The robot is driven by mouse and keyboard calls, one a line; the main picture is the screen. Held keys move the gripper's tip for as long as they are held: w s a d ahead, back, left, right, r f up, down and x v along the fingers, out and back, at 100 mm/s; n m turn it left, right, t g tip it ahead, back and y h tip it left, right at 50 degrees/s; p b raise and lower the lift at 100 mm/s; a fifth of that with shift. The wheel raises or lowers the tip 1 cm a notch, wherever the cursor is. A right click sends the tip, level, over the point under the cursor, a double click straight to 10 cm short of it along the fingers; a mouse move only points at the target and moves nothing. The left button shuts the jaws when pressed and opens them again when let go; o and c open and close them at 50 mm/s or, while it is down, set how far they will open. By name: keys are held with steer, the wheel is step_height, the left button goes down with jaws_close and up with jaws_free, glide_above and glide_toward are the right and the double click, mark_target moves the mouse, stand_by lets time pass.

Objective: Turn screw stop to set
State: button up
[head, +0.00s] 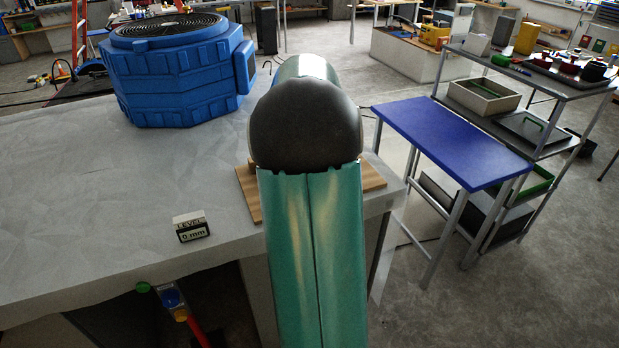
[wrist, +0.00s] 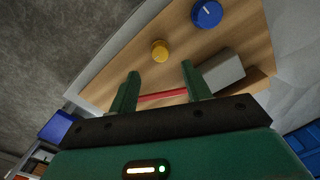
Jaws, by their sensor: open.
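In the wrist view a wooden board (wrist: 120,50) carries a blue knob (wrist: 207,13) with a white mark, a smaller yellow knob (wrist: 159,50), a grey block (wrist: 221,72) and a red bar (wrist: 160,96). I cannot tell for sure which part is the screw stop. My gripper (wrist: 160,70) is open, with green fingers apart. The red bar shows between the fingers; the yellow knob appears just beyond their tips, and contact cannot be judged. In the head view my arm hides most of the board (head: 246,190). A small display (head: 193,228) reads "LEVEL" and "0 mm".
A large blue fan unit (head: 175,75) stands on the back left of the grey table (head: 90,190). A blue-topped table (head: 450,140) and a loaded shelf rack (head: 530,75) stand to the right. The grey tabletop between fan unit and display is clear.

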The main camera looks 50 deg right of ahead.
step_height(320, 180, up, 7)
steer(key=shift+f, duration=0.15)
stand_by(0.5)
steer(key=w+a+r+n+t, duration=0.1)
steer(key=a+r+n, duration=0.1)
steer(key=a, duration=0.9)
steer(key=w+a+r+n+t, duration=0.1)
steer(key=a+r+n+t, duration=0.15)
steer(key=a, duration=0.85)
steer(key=s+a+f+n, duration=0.1)
steer(key=s+a+n, duration=0.1)
steer(key=a, duration=0.4)
steer(key=s+a+f+n+t, duration=0.1)
steer(key=s+a+f+n, duration=0.1)
steer(key=s+a, duration=0.2)
steer(key=s+a+f+n+t, duration=0.1)
steer(key=s+a+f+n, duration=0.1)
steer(key=a, duration=0.7)
steer(key=shift+s+a+n, duration=0.35)
steer(key=shift+s+n, duration=0.1)
steer(key=shift+s, duration=0.65)
